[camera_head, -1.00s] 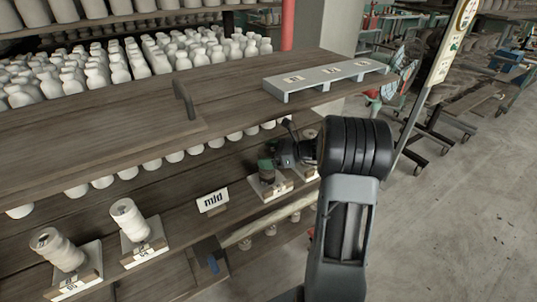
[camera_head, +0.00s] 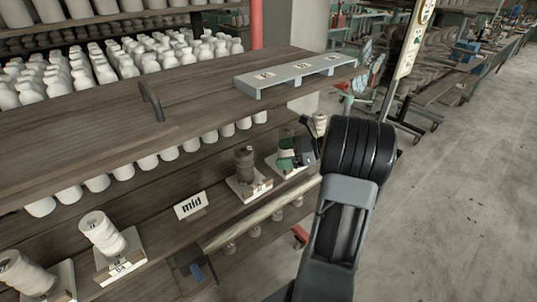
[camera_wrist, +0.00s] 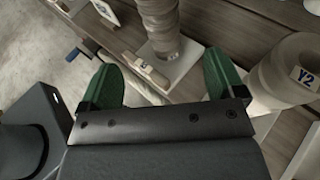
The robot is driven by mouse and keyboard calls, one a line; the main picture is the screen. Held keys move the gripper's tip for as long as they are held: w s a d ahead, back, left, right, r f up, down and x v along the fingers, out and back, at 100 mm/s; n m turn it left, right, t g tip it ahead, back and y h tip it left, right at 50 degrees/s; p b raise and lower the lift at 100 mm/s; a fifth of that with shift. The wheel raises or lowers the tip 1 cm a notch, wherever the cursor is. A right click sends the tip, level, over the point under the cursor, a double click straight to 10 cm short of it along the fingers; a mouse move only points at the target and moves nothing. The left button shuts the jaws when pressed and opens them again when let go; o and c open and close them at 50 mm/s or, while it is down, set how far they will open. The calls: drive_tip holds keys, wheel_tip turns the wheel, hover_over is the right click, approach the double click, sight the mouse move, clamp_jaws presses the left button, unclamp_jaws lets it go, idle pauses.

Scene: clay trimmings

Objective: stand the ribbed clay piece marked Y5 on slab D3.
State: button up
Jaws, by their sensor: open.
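My gripper (camera_head: 290,152) has green fingers and is open and empty; both fingers also show in the wrist view (camera_wrist: 163,78). In the head view it is over the slab (camera_head: 280,163) at the right end of the lower shelf. A dark ribbed clay piece (camera_head: 245,168) stands upright on its own slab (camera_head: 239,192) just left of it. In the wrist view a ribbed piece (camera_wrist: 162,28) on a slab (camera_wrist: 183,66) stands beyond the fingers, apart from them. A pale piece marked Y2 (camera_wrist: 288,70) is beside the right finger. I cannot read Y5 or D3 anywhere.
A pale ribbed piece (camera_head: 102,233) and another (camera_head: 24,274) stand on slabs at the left. A "mid" sign (camera_head: 190,205) stands between. Another pale piece (camera_head: 320,122) is partly hidden behind my arm. The upper shelf holds a grey riser (camera_head: 300,74) and a handle (camera_head: 152,100).

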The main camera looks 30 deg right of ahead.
drive_tip(key=s+a+n+g+h, duration=0.2)
drive_tip(key=s+a+n+h, duration=0.3)
drive_tip(key=a+n, duration=0.5)
drive_tip(key=s+a+n+g+h, duration=0.3)
drive_tip(key=s+a+n+h, duration=0.3)
drive_tip(key=n, duration=1)
drive_tip(key=s+a, duration=0.3)
drive_tip(key=a, duration=0.1)
drive_tip(key=shift+a+f+g, duration=0.2)
drive_tip(key=shift+a+g, duration=0.1)
drive_tip(key=shift+a, duration=0.1)
drive_tip(key=shift+s, duration=0.1)
drive_tip(key=shift+c, duration=0.2)
